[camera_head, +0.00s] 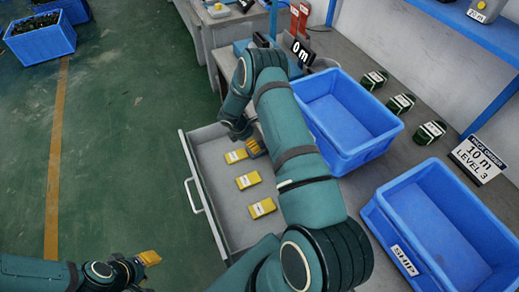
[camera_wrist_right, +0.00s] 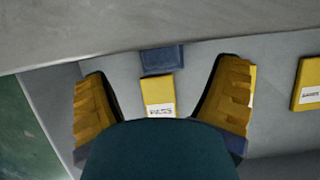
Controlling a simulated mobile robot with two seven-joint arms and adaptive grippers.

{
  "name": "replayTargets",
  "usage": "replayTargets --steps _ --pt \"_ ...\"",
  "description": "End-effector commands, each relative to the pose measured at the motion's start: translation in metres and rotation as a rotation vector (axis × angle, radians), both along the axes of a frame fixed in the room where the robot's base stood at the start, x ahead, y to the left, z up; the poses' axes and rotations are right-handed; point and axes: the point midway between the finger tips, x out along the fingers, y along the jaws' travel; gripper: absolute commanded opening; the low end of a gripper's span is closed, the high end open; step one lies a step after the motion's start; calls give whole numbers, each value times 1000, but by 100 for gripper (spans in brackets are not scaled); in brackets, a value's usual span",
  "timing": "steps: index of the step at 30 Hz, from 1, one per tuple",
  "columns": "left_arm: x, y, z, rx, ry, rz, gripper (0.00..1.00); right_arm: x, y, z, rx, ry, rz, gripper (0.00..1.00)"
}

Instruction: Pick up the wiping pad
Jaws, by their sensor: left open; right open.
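A small dark blue block (camera_wrist_right: 162,60), which looks like the wiping pad, lies in the open drawer (camera_head: 215,205). I cannot make it out in the head view, where my right arm covers part of the drawer. A yellow labelled pack (camera_wrist_right: 158,90) lies right beside it. My right gripper (camera_wrist_right: 164,72) is open, with its yellow fingers on either side of the pack and the block, holding nothing. In the head view the right gripper (camera_head: 256,148) is low at the drawer's far end. My left gripper (camera_head: 148,257) is open and empty over the floor.
Several yellow packs (camera_head: 248,180) lie in the drawer; another (camera_wrist_right: 307,84) is right of my right gripper. Blue bins (camera_head: 340,112) and (camera_head: 430,230) stand on the bench, with dark green parts (camera_head: 401,103) behind.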

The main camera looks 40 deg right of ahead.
Motion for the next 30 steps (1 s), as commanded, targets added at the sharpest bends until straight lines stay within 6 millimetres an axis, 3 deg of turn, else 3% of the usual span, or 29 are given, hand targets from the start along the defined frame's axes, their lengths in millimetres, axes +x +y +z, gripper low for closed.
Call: replayTargets --steps 5,15,22,23,28,30 --pt "0 0 -1 0 1 0 41 -1 -2 -10 1 1 -2 87" --pt "-2 0 -7 -1 5 -4 41 -4 -15 -50 0 1 -1 87" --pt "-2 0 -6 -1 5 -4 41 -4 -16 -51 1 0 0 87" --pt "-2 0 -6 -1 5 -4 41 -4 -16 -51 1 0 0 79" --pt "-2 0 -6 -1 5 -4 41 -4 -16 -51 0 0 0 20" --pt "-2 0 -6 -1 5 -4 41 -4 -16 -51 1 0 0 14"
